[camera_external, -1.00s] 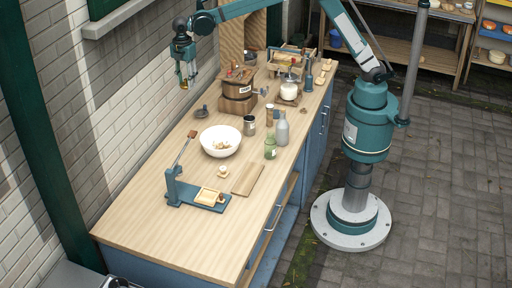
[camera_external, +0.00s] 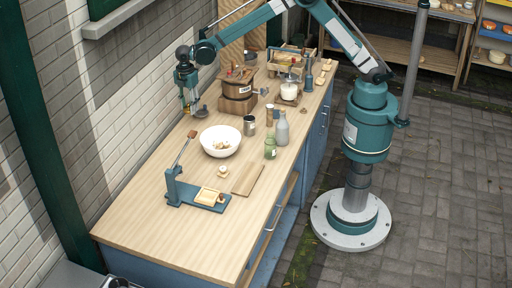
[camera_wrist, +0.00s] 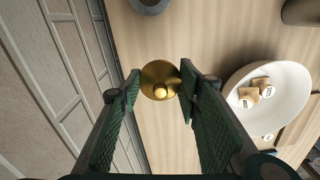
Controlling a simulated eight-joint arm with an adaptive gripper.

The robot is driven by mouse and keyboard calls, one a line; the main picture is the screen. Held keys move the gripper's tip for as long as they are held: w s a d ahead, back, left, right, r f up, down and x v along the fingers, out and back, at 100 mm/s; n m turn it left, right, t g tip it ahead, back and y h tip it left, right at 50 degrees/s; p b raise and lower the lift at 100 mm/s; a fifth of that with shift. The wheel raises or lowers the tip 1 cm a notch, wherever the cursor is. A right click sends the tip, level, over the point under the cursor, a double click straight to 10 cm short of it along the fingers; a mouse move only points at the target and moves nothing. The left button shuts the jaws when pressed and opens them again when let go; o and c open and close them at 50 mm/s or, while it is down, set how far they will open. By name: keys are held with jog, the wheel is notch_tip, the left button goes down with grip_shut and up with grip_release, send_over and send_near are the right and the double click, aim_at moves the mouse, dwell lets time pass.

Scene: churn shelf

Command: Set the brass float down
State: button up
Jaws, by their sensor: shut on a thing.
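The brass float (camera_wrist: 152,74) is a round, gold-coloured piece with a small ball-like knob on it. In the wrist view it sits between the two green-padded fingertips of my gripper (camera_wrist: 160,84), which is shut on it. In the outside view my gripper (camera_external: 189,107) points down over the far left part of the wooden worktop (camera_external: 150,212), near the brick wall. The float is very small there, and I cannot tell whether its underside touches the worktop.
A white bowl (camera_external: 221,151) holding small pieces stands to the right and nearer the camera. A dark small object (camera_external: 202,111) lies close beside my gripper. A wooden churn box (camera_external: 238,91) stands behind.

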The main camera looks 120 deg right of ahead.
jog(key=shift+f, duration=0.55)
jog(key=shift+f, duration=3.1)
jog(key=shift+f, duration=0.1)
jog(key=shift+f, duration=1.75)
jog(key=shift+f+b, duration=0.15)
jog(key=shift+b, duration=0.15)
jog(key=o, duration=0.8)
jog(key=shift+r, duration=0.2)
